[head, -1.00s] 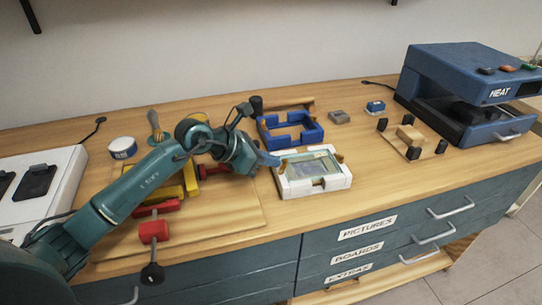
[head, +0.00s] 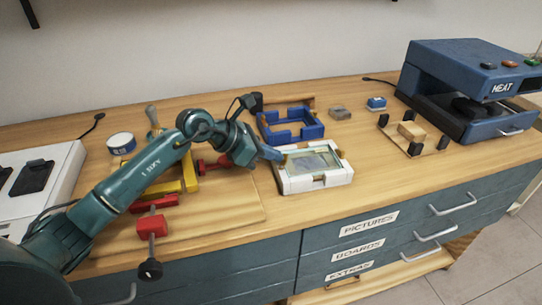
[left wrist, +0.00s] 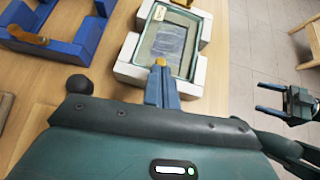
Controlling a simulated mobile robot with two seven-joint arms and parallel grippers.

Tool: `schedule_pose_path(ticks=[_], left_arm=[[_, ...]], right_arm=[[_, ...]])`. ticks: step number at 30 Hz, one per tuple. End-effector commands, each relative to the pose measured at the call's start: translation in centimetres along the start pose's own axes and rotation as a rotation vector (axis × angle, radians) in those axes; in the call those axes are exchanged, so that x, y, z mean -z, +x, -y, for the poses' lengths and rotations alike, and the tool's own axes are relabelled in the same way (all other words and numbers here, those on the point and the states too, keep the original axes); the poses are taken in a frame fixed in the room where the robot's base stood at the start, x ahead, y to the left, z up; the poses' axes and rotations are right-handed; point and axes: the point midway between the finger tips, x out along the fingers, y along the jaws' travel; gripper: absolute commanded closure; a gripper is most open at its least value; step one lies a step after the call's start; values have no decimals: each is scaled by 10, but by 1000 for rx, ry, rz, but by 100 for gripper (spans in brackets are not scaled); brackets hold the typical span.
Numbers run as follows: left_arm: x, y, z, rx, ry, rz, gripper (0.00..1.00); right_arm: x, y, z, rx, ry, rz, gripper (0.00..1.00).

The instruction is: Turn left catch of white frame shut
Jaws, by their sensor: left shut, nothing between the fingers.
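The white frame (head: 320,181) lies flat on the bench, with a glazed greenish picture (head: 313,161) inside it. It also shows at the top of the left wrist view (left wrist: 128,70). My left gripper (head: 279,155) is shut and empty, its blue fingertips at the frame's left side. In the left wrist view, the fingertips (left wrist: 160,72) meet the small brass left catch (left wrist: 160,62); I cannot tell whether they touch it. The fingers partly hide the catch in the head view. My right gripper (left wrist: 270,98) is open and empty at the right of the left wrist view.
A blue frame (head: 305,133) stands just behind the white one. Red and yellow clamps (head: 152,226) lie on a wooden board under my left arm. A blue heat press (head: 440,75) stands at the back right.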

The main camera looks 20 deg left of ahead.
Motion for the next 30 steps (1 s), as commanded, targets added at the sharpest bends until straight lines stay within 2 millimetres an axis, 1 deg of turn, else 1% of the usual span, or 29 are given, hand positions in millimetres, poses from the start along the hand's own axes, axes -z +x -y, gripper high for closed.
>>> schedule_pose_path(ticks=[17, 24, 27, 30], left_arm=[[0, 3, -2, 97, 71, 0, 100], [1, 6, -5, 188, 137, 1, 100], [1, 6, -6, 241, 176, 1, 100], [2, 4, -8, 287, 209, 0, 100]], right_arm=[[-16, 8, 0, 10, 39, -6, 24], [-25, 16, -1, 16, 60, -28, 24], [-23, 6, -4, 2, 55, -64, 24], [-24, 3, -7, -6, 46, -85, 24]])
